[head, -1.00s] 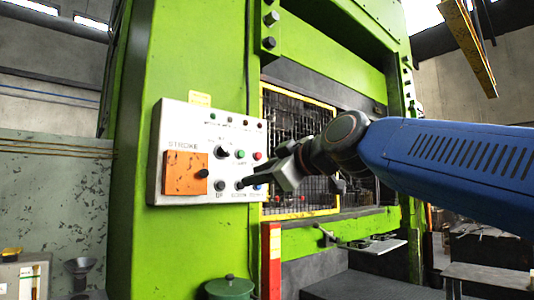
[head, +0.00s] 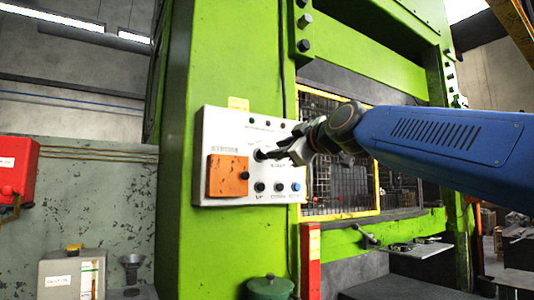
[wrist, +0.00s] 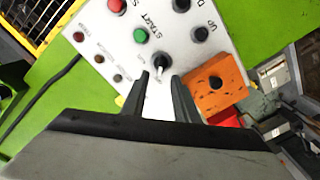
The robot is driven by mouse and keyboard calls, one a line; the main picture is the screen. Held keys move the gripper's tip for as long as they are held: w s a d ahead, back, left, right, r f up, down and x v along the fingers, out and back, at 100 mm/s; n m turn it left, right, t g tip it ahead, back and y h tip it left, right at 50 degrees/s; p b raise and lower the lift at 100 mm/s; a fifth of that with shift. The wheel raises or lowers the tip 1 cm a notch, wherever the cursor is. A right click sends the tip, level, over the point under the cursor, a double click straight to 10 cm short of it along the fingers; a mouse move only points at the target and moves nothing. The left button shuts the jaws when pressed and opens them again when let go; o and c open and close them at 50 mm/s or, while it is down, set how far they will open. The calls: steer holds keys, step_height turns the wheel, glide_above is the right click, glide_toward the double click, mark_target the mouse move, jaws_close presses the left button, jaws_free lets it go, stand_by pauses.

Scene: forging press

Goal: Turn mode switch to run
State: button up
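The control panel (head: 225,130) is a pale plate on the green press column. Its mode switch (head: 260,155) looks to be the black rotary knob in the upper middle; its labels are too small to read. In the wrist view the black knob (wrist: 161,67) carries a white pointer, aimed roughly down the picture toward the gap between my fingers. My gripper (head: 284,154) is in front of the panel, at the knob's right in the head view. In the wrist view my gripper (wrist: 162,80) is open, with the knob just beyond its fingertips. Contact cannot be told.
An orange block (wrist: 215,87) with a black knob stands out from the panel beside my fingers. A green button (wrist: 141,35), a red button (wrist: 117,6) and several black knobs are close by. A yellow-framed mesh guard (head: 340,212) stands right of the panel.

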mark_target(264, 153)
steer(key=shift+x, duration=3.5)
steer(key=shift+c, duration=0.6)
jaws_close()
